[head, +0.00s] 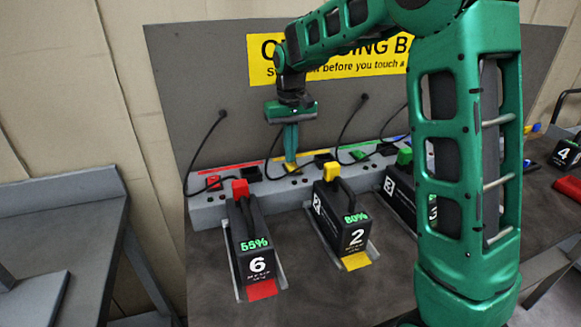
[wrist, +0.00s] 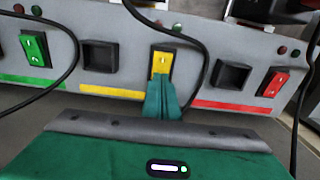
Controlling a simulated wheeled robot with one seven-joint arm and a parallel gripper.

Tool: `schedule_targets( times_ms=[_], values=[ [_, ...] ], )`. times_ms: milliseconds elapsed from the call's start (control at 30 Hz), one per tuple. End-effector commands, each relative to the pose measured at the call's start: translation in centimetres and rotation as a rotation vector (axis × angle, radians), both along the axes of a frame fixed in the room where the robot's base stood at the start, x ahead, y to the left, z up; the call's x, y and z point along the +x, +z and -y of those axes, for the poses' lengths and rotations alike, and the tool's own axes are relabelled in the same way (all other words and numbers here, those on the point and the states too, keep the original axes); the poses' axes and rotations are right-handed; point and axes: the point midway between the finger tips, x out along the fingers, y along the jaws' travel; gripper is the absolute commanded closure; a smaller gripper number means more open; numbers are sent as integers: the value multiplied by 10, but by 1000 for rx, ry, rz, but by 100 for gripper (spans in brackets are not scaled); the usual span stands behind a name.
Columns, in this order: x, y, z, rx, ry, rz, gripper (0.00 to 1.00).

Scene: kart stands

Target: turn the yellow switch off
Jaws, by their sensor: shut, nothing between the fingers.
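The yellow switch (wrist: 161,61) is a rocker in a dark frame on the grey charging strip, above a yellow stripe. In the head view the yellow switch (head: 291,167) shows just below my fingertips. My gripper (head: 290,157) is shut and empty, pointing down at the strip. In the wrist view the closed green fingers (wrist: 163,84) reach up to the lower edge of the yellow switch and cover its bottom part. I cannot tell whether they touch it.
A green switch (wrist: 36,48) and a red switch (wrist: 273,83) flank it in the wrist view, with black sockets between. Black cables hang close by. Battery 6 (head: 257,265) and battery 2 (head: 355,238) stand on the bench in front of the strip.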

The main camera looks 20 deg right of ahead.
Motion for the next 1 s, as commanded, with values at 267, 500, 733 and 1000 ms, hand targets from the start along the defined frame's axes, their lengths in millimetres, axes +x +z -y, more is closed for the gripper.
schedule_targets(
  times_ms=[267, 500, 733, 1000],
  values=[
    [0, 20, 0, 0, 0, 3, 100],
    [0, 36, 0, 0, 0, 2, 100],
    [0, 52, 0, 0, 0, 2, 100],
    [0, 65, 0, 0, 0, 1, 100]
  ],
)
